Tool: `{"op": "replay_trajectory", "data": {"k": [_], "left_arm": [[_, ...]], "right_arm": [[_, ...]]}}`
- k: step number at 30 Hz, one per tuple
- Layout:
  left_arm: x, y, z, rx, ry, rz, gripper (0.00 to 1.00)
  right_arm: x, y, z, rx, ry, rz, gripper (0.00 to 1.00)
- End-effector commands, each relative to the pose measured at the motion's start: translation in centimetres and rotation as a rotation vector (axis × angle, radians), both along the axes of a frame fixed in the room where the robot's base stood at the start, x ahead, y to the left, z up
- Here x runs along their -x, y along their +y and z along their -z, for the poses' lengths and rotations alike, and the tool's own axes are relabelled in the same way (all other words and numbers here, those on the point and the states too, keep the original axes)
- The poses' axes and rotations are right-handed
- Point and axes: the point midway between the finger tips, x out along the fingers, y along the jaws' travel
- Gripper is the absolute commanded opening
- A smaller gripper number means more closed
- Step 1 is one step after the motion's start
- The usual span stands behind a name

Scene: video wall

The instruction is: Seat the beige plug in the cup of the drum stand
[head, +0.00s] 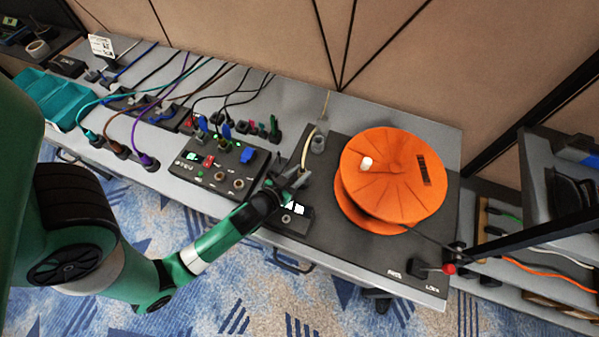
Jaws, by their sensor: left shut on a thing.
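My left gripper (297,180) is shut at the end of a beige cable (306,148), above the front left of the dark drum stand (345,245). The beige plug is in its fingers and mostly hidden by them; its exact tilt is too small to tell. A small grey cup (318,143) stands upright on the stand's back left corner, left of the orange drum (400,165). The gripper is in front of the cup and slightly left, apart from it. My right gripper is not in view.
A black panel (218,168) with coloured plugs and sockets lies left of the gripper. The large orange drum takes up much of the stand. A red-knobbed lever (449,268) is at front right. Teal bins (58,98) and several cables lie at left.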

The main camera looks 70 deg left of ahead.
Motion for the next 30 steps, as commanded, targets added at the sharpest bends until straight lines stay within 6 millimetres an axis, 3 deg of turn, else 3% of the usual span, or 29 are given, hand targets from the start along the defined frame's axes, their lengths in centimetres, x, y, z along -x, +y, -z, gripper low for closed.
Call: {"op": "replay_trajectory", "data": {"k": [2, 3, 9, 20, 30], "left_arm": [[0.0, 0.0, 0.0, 0.0, 0.0, 0.0, 0.0], [0.0, 0.0, 0.0, 0.0, 0.0, 0.0, 0.36], [0.0, 0.0, 0.0, 0.0, 0.0, 0.0, 0.69], [0.5, -0.4, -0.2, 0.001, 0.002, 0.001, 0.69], [6.1, -4.4, -2.8, -0.001, 0.005, 0.009, 0.69]], "right_arm": [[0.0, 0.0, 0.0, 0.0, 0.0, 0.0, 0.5], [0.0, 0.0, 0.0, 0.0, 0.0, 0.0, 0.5], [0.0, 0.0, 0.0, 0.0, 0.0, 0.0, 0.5], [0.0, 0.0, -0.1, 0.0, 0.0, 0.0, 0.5], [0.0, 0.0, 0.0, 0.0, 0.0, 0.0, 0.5]]}}
